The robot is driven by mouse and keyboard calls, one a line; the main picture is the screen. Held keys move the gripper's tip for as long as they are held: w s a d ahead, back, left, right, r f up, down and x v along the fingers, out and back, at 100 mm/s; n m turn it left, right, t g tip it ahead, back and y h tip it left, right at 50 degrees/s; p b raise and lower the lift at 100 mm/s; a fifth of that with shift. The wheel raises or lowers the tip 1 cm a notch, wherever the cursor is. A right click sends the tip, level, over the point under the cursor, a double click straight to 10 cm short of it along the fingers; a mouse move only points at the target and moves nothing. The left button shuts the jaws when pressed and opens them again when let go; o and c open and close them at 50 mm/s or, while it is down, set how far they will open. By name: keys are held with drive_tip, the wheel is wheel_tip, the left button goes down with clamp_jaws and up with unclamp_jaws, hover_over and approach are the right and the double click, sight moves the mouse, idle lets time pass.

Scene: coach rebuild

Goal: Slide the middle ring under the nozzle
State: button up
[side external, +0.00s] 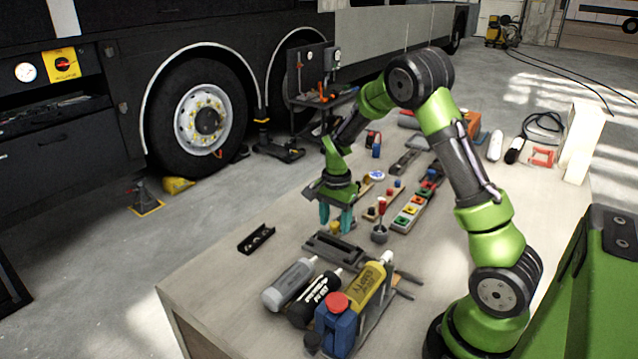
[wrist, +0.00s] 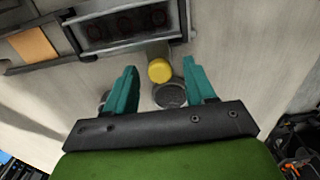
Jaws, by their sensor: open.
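My gripper (side external: 335,228) is open and points down near the middle of the table; its two teal fingers also show in the wrist view (wrist: 160,80). A small yellow round piece (wrist: 160,71) lies between and just beyond the fingertips, with nothing gripped. A dark channel (wrist: 141,41) at the top of the wrist view holds three dim, reddish-edged round shapes; the middle one (wrist: 125,24) may be the middle ring. A yellow cartridge (side external: 364,285) with a pale tip stands in the front rack. I cannot tell which nozzle is meant.
A black holed bracket (side external: 256,239) lies left. A block row with coloured buttons (side external: 409,213) is right of my gripper. Bare table lies front left.

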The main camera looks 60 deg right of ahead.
clamp_jaws()
drive_tip(key=s, duration=1.4)
drive_tip(key=shift+r, duration=0.1)
unclamp_jaws()
wheel_tip(320, 180, up, 17)
idle(0.3)
